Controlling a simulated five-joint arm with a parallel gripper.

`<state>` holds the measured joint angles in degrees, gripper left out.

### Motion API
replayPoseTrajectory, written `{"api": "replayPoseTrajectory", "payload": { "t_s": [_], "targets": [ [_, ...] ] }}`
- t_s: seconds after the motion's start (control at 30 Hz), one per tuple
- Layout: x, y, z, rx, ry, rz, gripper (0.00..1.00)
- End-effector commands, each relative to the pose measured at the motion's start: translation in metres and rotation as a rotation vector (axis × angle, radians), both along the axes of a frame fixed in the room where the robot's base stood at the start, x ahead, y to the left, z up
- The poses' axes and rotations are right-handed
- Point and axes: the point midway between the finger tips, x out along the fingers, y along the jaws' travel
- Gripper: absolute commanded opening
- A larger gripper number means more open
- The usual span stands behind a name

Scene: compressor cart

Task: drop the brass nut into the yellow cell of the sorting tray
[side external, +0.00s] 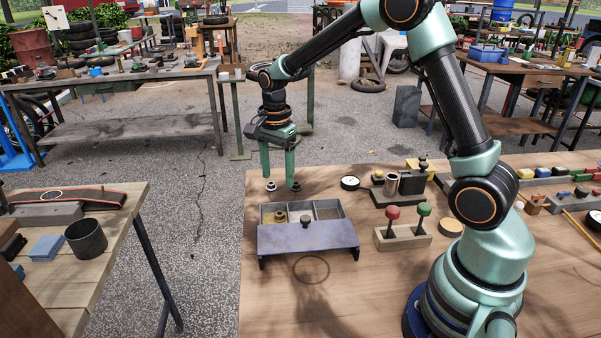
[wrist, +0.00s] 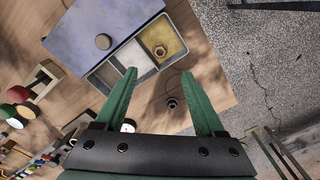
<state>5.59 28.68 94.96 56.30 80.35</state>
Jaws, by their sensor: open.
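The brass nut (side external: 281,216) lies in the left cell of the sorting tray (side external: 345,211) in the side view. In the wrist view this is the yellow cell (wrist: 173,33), and the nut (wrist: 160,51) rests inside it, apart from my fingers. The tray's other two cells are grey and look empty. A blue-purple panel (side external: 325,240) with a dark knob (side external: 306,220) sits at the near side of the tray. My gripper (side external: 280,184) is open and empty, pointing down above the table behind the tray. Its two green fingers (wrist: 158,72) stand apart in the wrist view.
A small dark nut-like piece (wrist: 172,103) lies on the table behind the tray. A block with red and green knobs (side external: 403,238) and a dial gauge (side external: 349,183) stand to the right. The table (side external: 300,310) is clear in front. Its left edge is close to the tray.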

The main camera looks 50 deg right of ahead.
Motion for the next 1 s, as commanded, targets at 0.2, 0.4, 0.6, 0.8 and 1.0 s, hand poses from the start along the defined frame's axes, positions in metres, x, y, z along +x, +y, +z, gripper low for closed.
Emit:
{"api": "replayPoseTrajectory", "payload": {
  "t_s": [0.2,0.4,0.6,0.8,1.0],
  "targets": [
    [0.001,0.000,0.033,0.000,-0.003,0.000,0.71],
    [0.000,0.000,0.042,0.000,-0.001,0.000,0.71],
    [0.000,0.000,0.043,0.000,0.000,0.001,0.71],
    [-0.011,0.005,0.062,-0.006,-0.044,0.117,0.71],
    [-0.044,0.016,0.102,-0.043,-0.145,0.433,0.71]
  ]
}}
